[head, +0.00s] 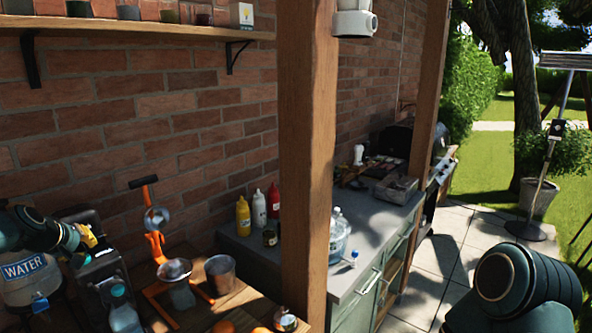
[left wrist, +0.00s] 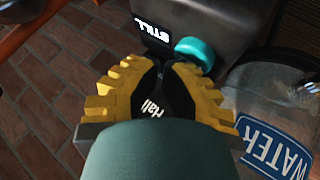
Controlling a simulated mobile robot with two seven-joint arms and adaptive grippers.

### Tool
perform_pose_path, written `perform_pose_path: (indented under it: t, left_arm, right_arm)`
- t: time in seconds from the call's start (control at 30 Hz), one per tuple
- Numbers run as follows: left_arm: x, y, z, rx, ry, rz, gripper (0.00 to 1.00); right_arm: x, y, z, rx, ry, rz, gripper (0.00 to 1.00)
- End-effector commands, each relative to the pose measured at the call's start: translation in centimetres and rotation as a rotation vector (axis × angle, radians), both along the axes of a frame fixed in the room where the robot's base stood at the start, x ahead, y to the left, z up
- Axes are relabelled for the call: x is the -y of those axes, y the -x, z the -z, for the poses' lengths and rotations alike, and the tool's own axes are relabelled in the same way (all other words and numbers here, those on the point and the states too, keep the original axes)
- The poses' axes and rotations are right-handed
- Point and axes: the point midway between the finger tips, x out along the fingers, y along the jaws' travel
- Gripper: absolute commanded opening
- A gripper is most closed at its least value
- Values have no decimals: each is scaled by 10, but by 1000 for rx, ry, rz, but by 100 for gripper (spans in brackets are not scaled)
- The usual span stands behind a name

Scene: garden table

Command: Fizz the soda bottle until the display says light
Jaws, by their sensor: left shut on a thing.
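The black soda machine (head: 100,275) stands at the lower left in the head view. Its display (left wrist: 152,32) reads STILL in the left wrist view. A clear bottle with a blue cap (head: 122,315) stands in front of the machine. My left gripper (head: 88,237) has yellow ribbed fingers and is at the machine's top. In the left wrist view it (left wrist: 165,82) is shut on a dark part of the machine, mostly hidden by the fingers. White lettering shows between them. A teal round piece (left wrist: 193,52) lies beside the display; what it belongs to is unclear. My right gripper is out of view.
A water jug (head: 22,285) stands close left of the machine. An orange juicer press (head: 155,245), a metal cup (head: 220,272) and oranges share the wooden table. A wooden post (head: 308,150) rises to the right. Sauce bottles (head: 258,208) stand on the grey counter.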

Motion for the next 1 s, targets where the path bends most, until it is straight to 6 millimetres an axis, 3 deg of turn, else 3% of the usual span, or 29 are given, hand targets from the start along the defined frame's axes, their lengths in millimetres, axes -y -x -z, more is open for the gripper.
perform_pose_path:
  t: [0.47, 1.0]
  left_arm:
    - [0, 0, 7, -1, 1, 1, 0]
    - [0, 0, -2, -1, 1, 1, 0]
  right_arm:
    - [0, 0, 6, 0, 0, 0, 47]
    - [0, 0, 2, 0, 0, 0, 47]
